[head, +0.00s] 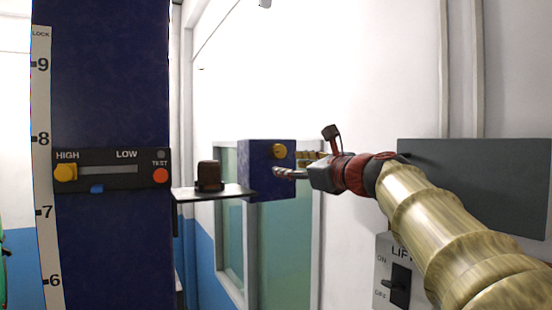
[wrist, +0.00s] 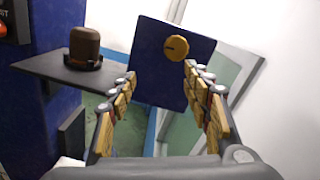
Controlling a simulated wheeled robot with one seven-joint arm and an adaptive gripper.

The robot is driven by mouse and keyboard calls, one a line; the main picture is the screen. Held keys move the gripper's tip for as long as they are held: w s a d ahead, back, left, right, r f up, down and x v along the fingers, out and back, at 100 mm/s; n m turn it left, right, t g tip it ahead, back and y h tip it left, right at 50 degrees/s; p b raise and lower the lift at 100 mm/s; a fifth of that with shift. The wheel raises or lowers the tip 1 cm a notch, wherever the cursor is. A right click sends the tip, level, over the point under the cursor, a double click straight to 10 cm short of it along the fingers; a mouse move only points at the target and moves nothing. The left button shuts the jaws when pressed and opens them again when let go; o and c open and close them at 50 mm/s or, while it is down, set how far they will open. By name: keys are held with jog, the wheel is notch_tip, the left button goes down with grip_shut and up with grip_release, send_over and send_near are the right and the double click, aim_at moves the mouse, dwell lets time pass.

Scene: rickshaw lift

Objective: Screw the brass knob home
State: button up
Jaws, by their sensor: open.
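The brass knob (head: 279,151) is a small round disc on the front of a dark blue box (head: 255,189). In the wrist view the knob (wrist: 176,48) shows a dark line across its face, and it sits on the upper part of the blue box (wrist: 150,65). My gripper (head: 300,165) is to the right of the box in the head view. In the wrist view my gripper (wrist: 160,72) has its two fingers spread, with the knob beyond the tips and roughly between them. Nothing is between the fingers. The gap between fingertips and knob is hard to judge.
A thin dark shelf (head: 190,194) bearing a brown capped object (head: 209,176) juts out left of the box. A blue column (head: 110,240) carries a HIGH/LOW slider with a yellow knob (head: 66,173) and a red button (head: 160,175). A LIFT switch (head: 398,285) and grey panel (head: 490,185) are right.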

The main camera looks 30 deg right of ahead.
aim_at(281, 152)
jog(key=w+r+n+p, duration=0.1)
jog(key=w+n, duration=0.1)
jog(key=n, duration=0.7)
jog(key=w+d+r+n+p, duration=0.1)
jog(key=w+n, duration=0.1)
jog(key=n, duration=0.7)
jog(key=w+r+n+h, duration=0.1)
jog(key=w+n, duration=0.2)
jog(key=n, duration=0.5)
jog(key=shift+d+r+n+p, duration=0.15)
jog(key=shift+r+n+p, duration=0.05)
jog(key=shift+n+p, duration=0.2)
jog(key=shift+w+f, duration=0.15)
jog(key=shift+w, duration=0.25)
jog(key=shift+c, duration=0.8)
jog(key=c, duration=1)
